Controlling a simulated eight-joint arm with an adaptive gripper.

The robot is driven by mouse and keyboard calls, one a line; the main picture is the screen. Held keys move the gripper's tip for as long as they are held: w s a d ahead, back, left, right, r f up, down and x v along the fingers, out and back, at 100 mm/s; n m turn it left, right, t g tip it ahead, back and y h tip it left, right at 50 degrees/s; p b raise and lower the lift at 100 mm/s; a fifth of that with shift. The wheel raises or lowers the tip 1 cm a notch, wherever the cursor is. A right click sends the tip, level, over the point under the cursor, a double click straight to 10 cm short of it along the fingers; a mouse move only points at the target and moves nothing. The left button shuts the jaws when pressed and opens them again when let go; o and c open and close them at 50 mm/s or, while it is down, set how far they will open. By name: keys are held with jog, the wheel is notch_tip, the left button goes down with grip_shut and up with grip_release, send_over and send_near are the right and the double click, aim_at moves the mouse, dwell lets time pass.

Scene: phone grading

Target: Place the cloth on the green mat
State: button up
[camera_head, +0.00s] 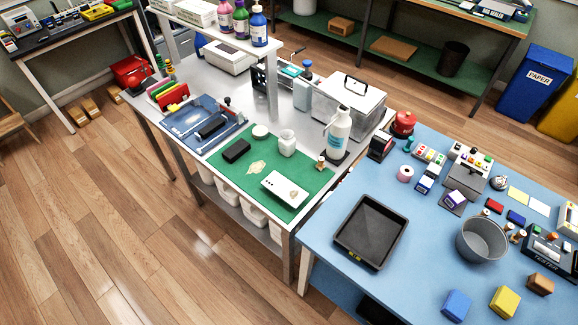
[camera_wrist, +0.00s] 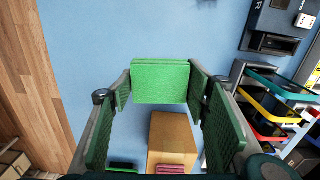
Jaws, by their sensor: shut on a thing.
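A green folded, block-shaped thing (camera_wrist: 160,82), seemingly the cloth, sits between the fingertips of my gripper (camera_wrist: 160,88) in the wrist view. Both fingers touch its sides, and a blue surface lies behind it. My gripper and this piece are not in the head view. The green mat (camera_head: 303,172) lies on the metal bench in the head view. It carries a black block (camera_head: 236,151), a white jar (camera_head: 287,143), a white box (camera_head: 284,189) and a flat cream patch that I cannot identify.
The blue table (camera_head: 325,222) adjoins the bench at the right. A black tray (camera_head: 368,233), grey bucket (camera_head: 482,240), blue block (camera_head: 457,304) and yellow block (camera_head: 504,301) stand on it. A tan block (camera_wrist: 172,140) and coloured trays (camera_wrist: 275,105) show near my gripper.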

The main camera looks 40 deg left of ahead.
notch_tip(320, 180, up, 18)
jog(key=r, duration=0.1)
jog(key=w+a+n, duration=0.2)
jog(key=w+a, duration=0.6)
jog(key=a, duration=0.6)
jog(key=w+a+n, duration=0.3)
jog(key=w+a, duration=0.6)
jog(key=a, duration=0.5)
jog(key=w+a+n, duration=0.3)
jog(key=a+n, duration=0.1)
jog(key=a, duration=2.7)
jog(key=s+a+n, duration=0.1)
jog(key=s+a, duration=0.3)
jog(key=a, duration=0.7)
jog(key=s+a+n, duration=0.2)
jog(key=s+a, duration=0.1)
jog(key=a, duration=0.7)
jog(key=s+a+n, duration=0.1)
jog(key=s+a, duration=0.3)
jog(key=a, duration=0.7)
jog(key=s+a+n, duration=0.4)
jog(key=s+a, duration=1.9)
jog(key=a, duration=0.1)
notch_tip(320, 180, down, 19)
jog(key=shift+a, duration=0.25)
